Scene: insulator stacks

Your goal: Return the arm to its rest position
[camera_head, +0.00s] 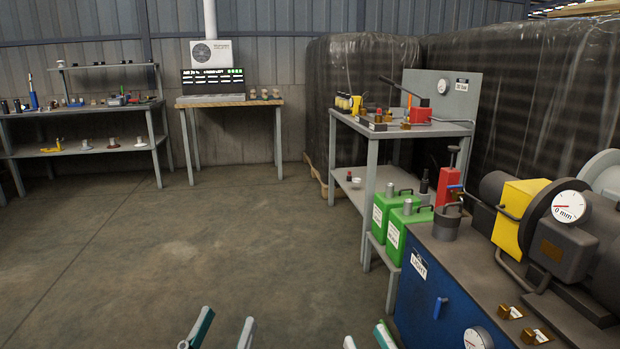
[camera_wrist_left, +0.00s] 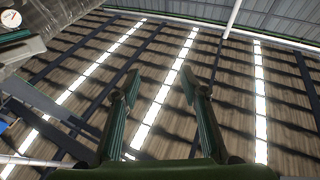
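My left gripper (camera_head: 222,334) shows at the bottom edge of the head view, with its two fingers apart and nothing between them. The left wrist view shows the same gripper (camera_wrist_left: 160,88) open and empty, pointing up toward the roof. My right gripper (camera_head: 366,340) shows at the bottom of the head view, right of the left one. Its two fingertips are apart and nothing is seen between them. The arms themselves are out of the head view.
A blue cabinet (camera_head: 424,307) with a machine (camera_head: 565,235) stands close on the right. Behind it are green canisters (camera_head: 396,222) and a grey bench (camera_head: 440,129). A wooden table (camera_head: 232,102) and a shelf (camera_head: 80,148) stand far back. The floor (camera_head: 190,240) ahead is clear.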

